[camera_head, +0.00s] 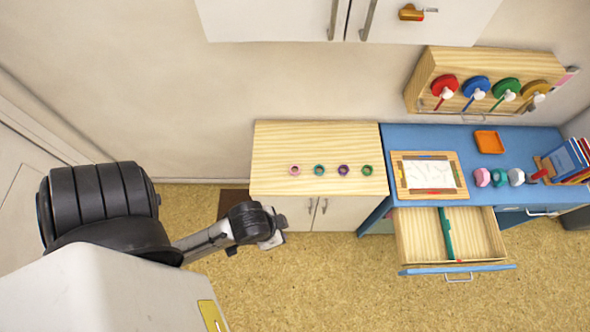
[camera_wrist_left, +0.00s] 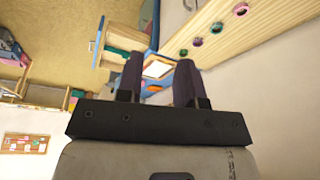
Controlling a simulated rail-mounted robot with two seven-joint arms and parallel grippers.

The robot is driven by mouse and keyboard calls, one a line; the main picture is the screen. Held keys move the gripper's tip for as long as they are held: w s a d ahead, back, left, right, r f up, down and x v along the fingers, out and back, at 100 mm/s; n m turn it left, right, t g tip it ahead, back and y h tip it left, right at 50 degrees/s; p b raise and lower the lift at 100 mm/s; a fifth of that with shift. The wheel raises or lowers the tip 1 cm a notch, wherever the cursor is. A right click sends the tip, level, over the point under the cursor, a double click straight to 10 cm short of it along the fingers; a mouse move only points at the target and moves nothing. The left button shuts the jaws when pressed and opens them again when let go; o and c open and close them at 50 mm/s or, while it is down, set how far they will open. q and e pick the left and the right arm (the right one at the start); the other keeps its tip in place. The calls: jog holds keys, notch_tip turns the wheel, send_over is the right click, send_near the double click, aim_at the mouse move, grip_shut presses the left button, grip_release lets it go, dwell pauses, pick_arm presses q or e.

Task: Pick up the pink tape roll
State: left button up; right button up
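The pink tape roll (camera_head: 294,174) lies on the light wood top of the low cabinet (camera_head: 300,145). It is the leftmost in a row of small rolls in the head view. It also shows near the top edge of the left wrist view (camera_wrist_left: 240,14). My left gripper (camera_head: 274,228) is in front of the cabinet, below and left of the roll in the picture, and apart from it. In the left wrist view its two dark fingers (camera_wrist_left: 160,68) are spread with an empty gap between them. My right gripper is not in view.
A teal roll (camera_head: 319,174), a purple roll (camera_head: 343,174) and a green roll (camera_head: 367,174) lie right of the pink one. A blue desk (camera_head: 440,140) with an open drawer (camera_head: 480,228) adjoins the cabinet. White wall cabinets (camera_head: 280,20) hang above. The wood top's left part is clear.

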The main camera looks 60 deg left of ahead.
pick_arm(q)
jog(key=o, duration=0.9)
jog(key=shift+a, duration=0.1)
jog(key=shift+f, duration=0.1)
